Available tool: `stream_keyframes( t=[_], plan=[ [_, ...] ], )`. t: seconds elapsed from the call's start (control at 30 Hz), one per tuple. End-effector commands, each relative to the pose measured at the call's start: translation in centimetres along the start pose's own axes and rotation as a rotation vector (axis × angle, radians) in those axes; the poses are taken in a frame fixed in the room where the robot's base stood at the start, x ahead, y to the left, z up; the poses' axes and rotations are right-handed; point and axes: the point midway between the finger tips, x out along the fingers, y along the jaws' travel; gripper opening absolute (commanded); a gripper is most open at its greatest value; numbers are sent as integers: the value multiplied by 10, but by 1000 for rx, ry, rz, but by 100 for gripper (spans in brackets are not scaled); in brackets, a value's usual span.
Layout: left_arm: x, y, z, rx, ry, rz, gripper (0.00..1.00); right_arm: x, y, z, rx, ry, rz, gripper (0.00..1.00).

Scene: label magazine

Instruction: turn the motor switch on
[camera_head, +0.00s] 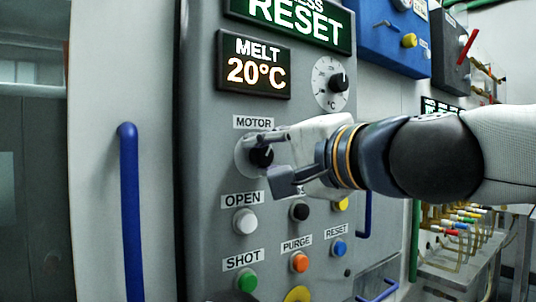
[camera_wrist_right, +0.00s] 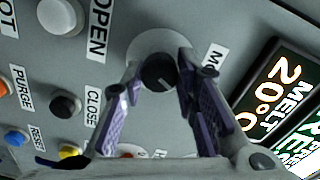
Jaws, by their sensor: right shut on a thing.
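The motor switch (camera_head: 261,157) is a black round knob on a pale round plate under the MOTOR label on the grey panel. In the right wrist view the motor switch (camera_wrist_right: 158,72) sits between the two purple-padded fingers, with a light pointer mark on its face. My right gripper (camera_head: 274,160) reaches in from the right, one finger above the knob and one below it, and is shut on it. The MOTOR label (camera_head: 253,122) is readable in the head view and partly covered by a finger in the wrist view. My left gripper is not in view.
Below the knob are the white OPEN button (camera_head: 245,221), a black button (camera_head: 299,211), and green, orange and blue buttons. Above are the MELT display (camera_head: 253,66) and a temperature dial (camera_head: 337,82). A blue handle (camera_head: 130,210) stands out at left.

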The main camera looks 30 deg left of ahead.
Motion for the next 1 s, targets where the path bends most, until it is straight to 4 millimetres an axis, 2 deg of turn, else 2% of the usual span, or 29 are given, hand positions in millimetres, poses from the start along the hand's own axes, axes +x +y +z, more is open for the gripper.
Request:
stream_keyframes(
  t=[0.3, 0.87, 0.9, 0.97, 1.0],
  plan=[
    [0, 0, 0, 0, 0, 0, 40, 0, 0, -1, 112, -2, 0, 0],
    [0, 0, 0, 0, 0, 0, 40, 0, 0, -1, 135, -2, 0, 0],
    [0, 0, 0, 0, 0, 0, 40, 0, 0, -1, 135, -2, 0, 37],
    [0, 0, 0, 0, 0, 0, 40, 0, 0, -1, 134, -2, 0, 48],
    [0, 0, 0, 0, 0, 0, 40, 0, 0, -1, 134, -2, 0, 48]
  ],
)
